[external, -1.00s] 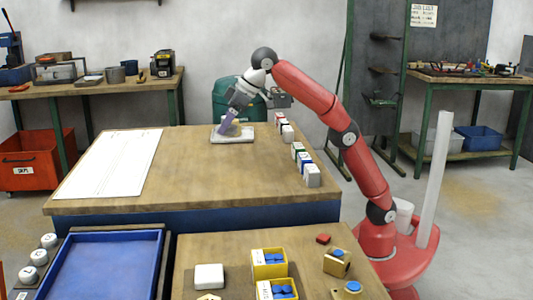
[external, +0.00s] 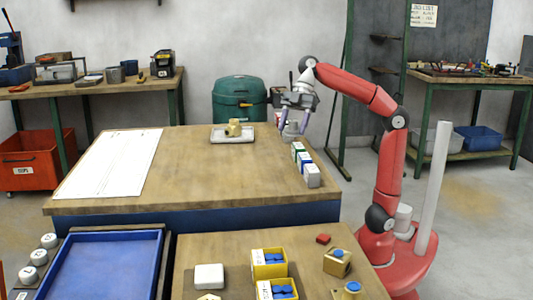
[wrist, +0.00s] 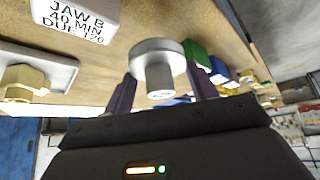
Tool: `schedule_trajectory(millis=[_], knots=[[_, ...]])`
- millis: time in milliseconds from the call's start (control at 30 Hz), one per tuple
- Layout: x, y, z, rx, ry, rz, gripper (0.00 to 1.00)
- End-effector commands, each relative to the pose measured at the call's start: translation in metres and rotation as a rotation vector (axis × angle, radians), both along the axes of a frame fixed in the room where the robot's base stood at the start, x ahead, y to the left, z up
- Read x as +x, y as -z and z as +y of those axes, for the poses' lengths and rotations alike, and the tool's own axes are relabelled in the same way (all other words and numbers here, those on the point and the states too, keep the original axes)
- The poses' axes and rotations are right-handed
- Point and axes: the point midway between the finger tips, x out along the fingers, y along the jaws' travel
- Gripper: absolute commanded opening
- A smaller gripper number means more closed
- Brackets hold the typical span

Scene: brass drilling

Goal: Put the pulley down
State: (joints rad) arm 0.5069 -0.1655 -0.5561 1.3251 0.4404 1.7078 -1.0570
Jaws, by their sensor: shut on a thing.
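The pulley is a grey, stepped metal disc with a hub. In the wrist view the pulley (wrist: 157,58) sits between the two purple fingers of my gripper (wrist: 160,92), which is shut on it. In the external view my gripper (external: 294,122) points down at the table's far right edge, with the grey pulley (external: 291,130) between its fingertips. It is at or just above the wooden top; I cannot tell whether it touches.
A row of small blocks (external: 312,176) runs along the right edge, nearest the gripper a green one (wrist: 194,52). A labelled white block (wrist: 75,18) is close by. A tray (external: 216,139) holds a brass part (external: 234,127). The table's middle (external: 225,170) is clear.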

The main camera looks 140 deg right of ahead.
Motion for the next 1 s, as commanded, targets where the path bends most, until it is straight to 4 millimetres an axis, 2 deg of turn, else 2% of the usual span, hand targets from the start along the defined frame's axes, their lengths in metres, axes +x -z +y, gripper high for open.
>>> schedule_trajectory(millis=[33, 400, 767, 800, 967, 1000], knots=[[0.0, 0.008, 0.0, 0.001, 0.001, -0.001, 0.3], [0.0, 0.048, 0.0, -0.001, 0.002, 0.0, 0.3], [0.001, 0.052, 0.0, -0.002, 0.002, 0.0, 0.3], [0.001, 0.052, 0.0, -0.002, 0.002, 0.0, 0.58], [0.001, 0.051, 0.0, -0.002, 0.002, 0.0, 0.79], [0.001, 0.051, 0.0, -0.002, 0.002, 0.0, 0.79]])
